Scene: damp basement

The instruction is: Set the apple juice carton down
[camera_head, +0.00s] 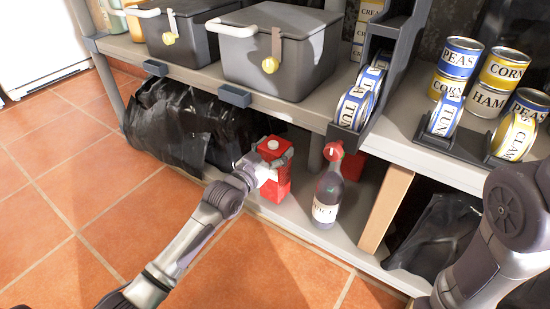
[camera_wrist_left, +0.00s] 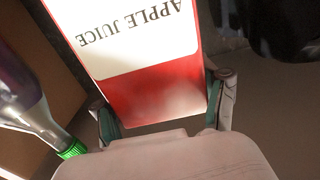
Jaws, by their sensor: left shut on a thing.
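The apple juice carton (camera_head: 277,190) is red with a white cap and stands upright at the lower shelf (camera_head: 301,225). My left gripper (camera_head: 272,161) is shut around its upper part. In the left wrist view the carton (camera_wrist_left: 140,50) shows a white panel reading "APPLE JUICE" above a red band, with the left gripper's fingers (camera_wrist_left: 163,112) on either side of it. I cannot tell whether the carton's base touches the shelf. My right arm shows at the right edge of the head view, but its gripper is out of view.
A dark bottle (camera_head: 326,198) with a pale label stands right of the carton. A bottle with a green cap (camera_wrist_left: 72,150) shows in the left wrist view. Black bags (camera_head: 180,120) lie behind left; a wooden board (camera_head: 386,208) stands right. The upper shelf (camera_head: 300,112) overhangs, holding grey bins and cans.

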